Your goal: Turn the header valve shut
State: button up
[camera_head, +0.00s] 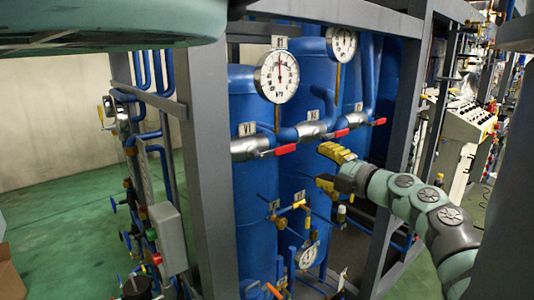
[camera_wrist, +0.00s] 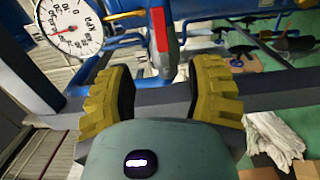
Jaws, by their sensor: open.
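Several red lever handles sit on silver valves along the blue header pipe in the head view: a left one (camera_head: 285,150), a middle one (camera_head: 336,134) and a right one (camera_head: 379,122). All point sideways, roughly along the pipe. My gripper (camera_head: 328,169) is open and empty, in front of the blue tanks and just below the middle handle in the picture. In the wrist view, my gripper's yellow fingers (camera_wrist: 165,85) stand apart. A red and grey handle (camera_wrist: 159,35) shows beyond them, in line with the gap. I cannot tell which valve it belongs to.
Two round dial gauges, left (camera_head: 277,76) and right (camera_head: 343,44), stand above the pipe. Grey frame posts, left (camera_head: 205,180) and right (camera_head: 408,90), flank the tanks. Small yellow-fitted valves (camera_head: 300,202) sit lower down. A gauge (camera_wrist: 70,27) shows left in the wrist view.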

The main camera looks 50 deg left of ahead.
aim_at(287, 150)
jog(key=a+p, duration=0.1)
jog(key=a, duration=0.2)
jog(key=a+p, duration=0.1)
jog(key=a, duration=0.3)
jog(key=w+a+p, duration=0.1)
jog(key=a+p, duration=0.1)
jog(key=a, duration=0.2)
jog(key=shift+r, duration=0.1)
jog(key=shift+w+a, duration=0.1)
jog(key=shift+a, duration=1)
jog(key=shift+o, duration=0.4)
grip_shut()
